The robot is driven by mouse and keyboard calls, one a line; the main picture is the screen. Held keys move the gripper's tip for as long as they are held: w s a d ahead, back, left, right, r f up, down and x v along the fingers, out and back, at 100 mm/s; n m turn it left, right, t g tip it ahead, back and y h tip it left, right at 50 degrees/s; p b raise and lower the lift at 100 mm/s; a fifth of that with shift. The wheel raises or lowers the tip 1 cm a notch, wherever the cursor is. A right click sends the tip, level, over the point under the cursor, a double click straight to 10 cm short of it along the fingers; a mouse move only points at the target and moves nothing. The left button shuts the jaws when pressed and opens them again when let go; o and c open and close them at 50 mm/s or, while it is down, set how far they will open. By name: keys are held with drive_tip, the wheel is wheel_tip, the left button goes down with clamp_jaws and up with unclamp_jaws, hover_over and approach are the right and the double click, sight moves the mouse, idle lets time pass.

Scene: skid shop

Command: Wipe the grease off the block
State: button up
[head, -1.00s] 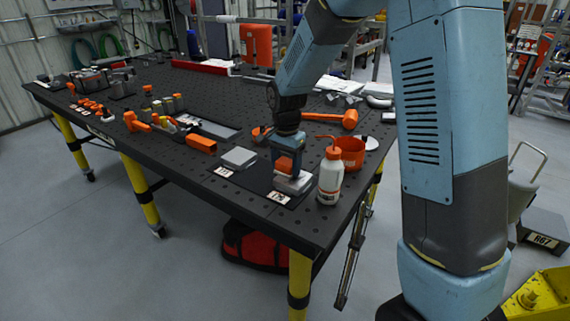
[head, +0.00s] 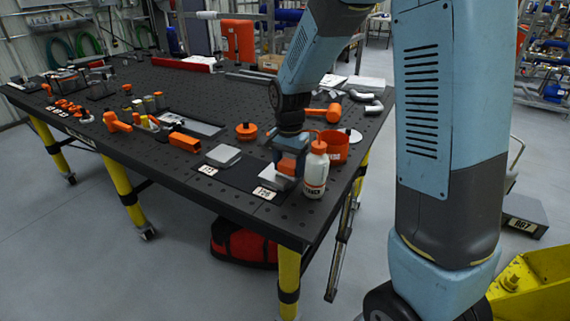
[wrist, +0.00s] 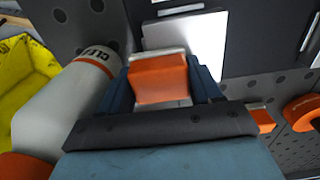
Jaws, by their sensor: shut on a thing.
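My gripper (head: 289,156) is shut on an orange wiping pad (head: 287,166) with a pale edge. The pad also shows between the fingers in the wrist view (wrist: 160,82). A pale grey block (head: 273,178) lies on the dark mat at the table's near corner, behind the label that seems to read 126. The pad is over the block's right end; I cannot tell whether they touch. In the wrist view the block (wrist: 185,45) shows beyond the pad. I cannot make out grease. A second pale block (head: 223,155) lies to the left.
A white bottle with an orange cap (head: 316,172) stands close to the right of my gripper and fills the left of the wrist view (wrist: 65,108). An orange pot (head: 334,147) is behind it. An orange mallet (head: 326,112) lies farther back.

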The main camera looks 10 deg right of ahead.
sight(279, 163)
drive_tip(key=shift+s+d, duration=0.15)
drive_tip(key=shift+d, duration=0.05)
drive_tip(key=shift+f, duration=0.15)
drive_tip(key=shift+w+a+f, duration=0.1)
drive_tip(key=shift+w+a, duration=0.45)
drive_tip(key=shift+a, duration=0.2)
drive_tip(key=shift+w+a+f, duration=0.1)
drive_tip(key=shift+w+a, duration=0.4)
drive_tip(key=shift+a, duration=0.2)
drive_tip(key=shift+c, duration=0.4)
drive_tip(key=shift+w+a+r, duration=0.1)
drive_tip(key=shift+w+a, duration=1.15)
drive_tip(key=shift+a, duration=0.25)
drive_tip(key=shift+r, duration=0.1)
drive_tip(key=shift+r, duration=3)
drive_tip(key=shift+r, duration=0.1)
